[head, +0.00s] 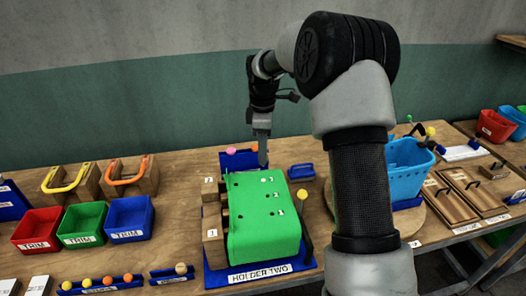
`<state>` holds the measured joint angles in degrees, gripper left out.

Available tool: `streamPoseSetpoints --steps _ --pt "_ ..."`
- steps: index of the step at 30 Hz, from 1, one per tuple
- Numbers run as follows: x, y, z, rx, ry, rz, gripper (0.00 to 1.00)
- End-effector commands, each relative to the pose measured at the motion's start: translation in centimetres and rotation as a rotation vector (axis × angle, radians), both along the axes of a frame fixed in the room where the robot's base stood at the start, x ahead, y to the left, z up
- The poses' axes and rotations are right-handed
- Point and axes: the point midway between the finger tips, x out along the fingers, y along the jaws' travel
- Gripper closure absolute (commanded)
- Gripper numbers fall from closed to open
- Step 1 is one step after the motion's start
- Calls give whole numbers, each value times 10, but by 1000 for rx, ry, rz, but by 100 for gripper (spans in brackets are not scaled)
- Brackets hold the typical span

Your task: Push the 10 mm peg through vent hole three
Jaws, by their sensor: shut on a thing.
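The green block (262,235) sits on a blue base (216,280) labelled HOLDER TWO. My gripper (263,132) points down above the block's back edge. It is shut on a thin, grey, upright piece (264,154), which looks like the peg; its size cannot be read. The piece's lower end is near the back of the block's top, and I cannot tell whether it touches. Which hole is vent hole three cannot be told for sure.
A ball-topped pin (303,212) stands at the block's right. Tagged wooden blocks (213,246) line its left. A blue rack with a pink ball (231,151) is behind.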

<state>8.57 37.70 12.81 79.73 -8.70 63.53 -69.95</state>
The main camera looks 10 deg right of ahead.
Motion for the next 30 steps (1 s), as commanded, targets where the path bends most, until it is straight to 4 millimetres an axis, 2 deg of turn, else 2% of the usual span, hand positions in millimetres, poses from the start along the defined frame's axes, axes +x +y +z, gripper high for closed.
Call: streamPoseSetpoints --steps 8,21,30 --pt "0 0 -14 0 1 -1 91" --pt "0 0 -51 0 1 -1 91" --pt "0 0 -55 0 0 -1 91"
